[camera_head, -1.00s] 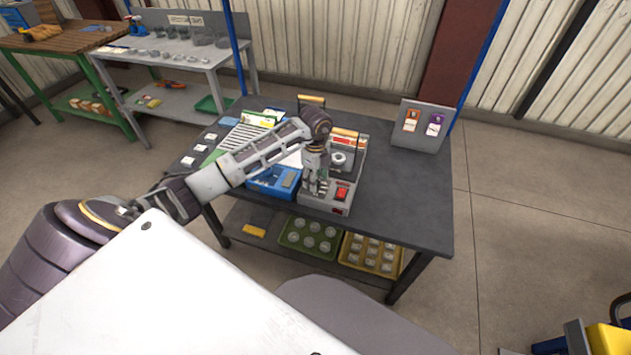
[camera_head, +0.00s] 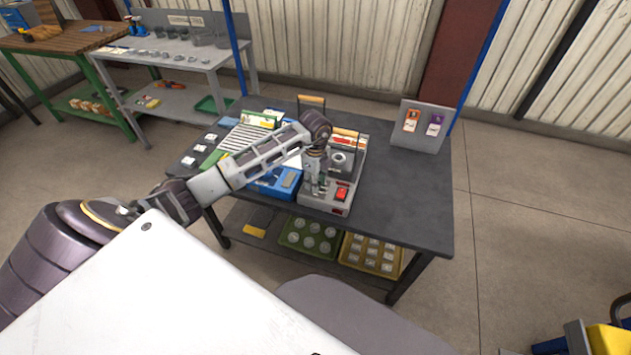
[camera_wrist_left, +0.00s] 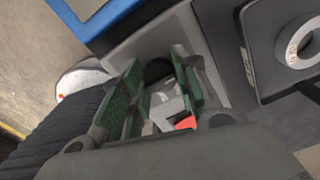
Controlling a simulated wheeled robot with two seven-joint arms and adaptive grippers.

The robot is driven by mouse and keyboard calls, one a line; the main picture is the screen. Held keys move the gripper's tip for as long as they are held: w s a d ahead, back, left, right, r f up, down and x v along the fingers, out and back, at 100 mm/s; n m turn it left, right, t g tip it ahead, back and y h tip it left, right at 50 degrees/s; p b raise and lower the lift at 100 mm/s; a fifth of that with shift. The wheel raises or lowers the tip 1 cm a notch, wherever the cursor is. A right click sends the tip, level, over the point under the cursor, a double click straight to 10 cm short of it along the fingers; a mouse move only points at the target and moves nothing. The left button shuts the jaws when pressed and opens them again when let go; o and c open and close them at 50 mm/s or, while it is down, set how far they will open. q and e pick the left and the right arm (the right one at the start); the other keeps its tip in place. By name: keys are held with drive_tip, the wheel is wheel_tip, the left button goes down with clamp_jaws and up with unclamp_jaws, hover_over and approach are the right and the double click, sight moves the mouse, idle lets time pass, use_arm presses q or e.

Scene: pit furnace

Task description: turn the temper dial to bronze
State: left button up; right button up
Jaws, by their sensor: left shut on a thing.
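The pit furnace unit (camera_head: 325,203) is a grey box with a sloped front panel, standing on the dark table. My left gripper (camera_head: 318,188) points down at the left part of that panel, beside a red switch (camera_head: 342,193). In the left wrist view my left gripper's green-padded fingers (camera_wrist_left: 156,84) are closed around a dark round knob (camera_wrist_left: 158,70), which looks like the temper dial. A grey piece and a red patch (camera_wrist_left: 185,122) show between the fingers. The dial's markings are hidden or too small, so its setting cannot be read. My right gripper is not in view.
A blue box (camera_head: 275,184) stands close to the left of the unit. A ring-shaped top opening (camera_head: 339,158) lies behind the panel. A grey sign stand (camera_head: 422,128) with orange and purple cards is at the back right. The table's right side is clear.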

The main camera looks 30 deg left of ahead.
use_arm(q)
drive_tip(key=shift+m, duration=0.3)
drive_tip(key=m, duration=0.6)
drive_tip(key=shift+m+b, duration=0.3)
drive_tip(key=m, duration=0.3)
drive_tip(key=shift+w+b, duration=0.1)
drive_tip(key=shift+b, duration=0.25)
drive_tip(key=m, duration=0.2)
drive_tip(key=shift+m+b, duration=0.3)
drive_tip(key=shift+m, duration=1)
drive_tip(key=shift+r+m+b, duration=0.1)
drive_tip(key=shift+m+b, duration=0.25)
drive_tip(key=shift+m, duration=0.15)
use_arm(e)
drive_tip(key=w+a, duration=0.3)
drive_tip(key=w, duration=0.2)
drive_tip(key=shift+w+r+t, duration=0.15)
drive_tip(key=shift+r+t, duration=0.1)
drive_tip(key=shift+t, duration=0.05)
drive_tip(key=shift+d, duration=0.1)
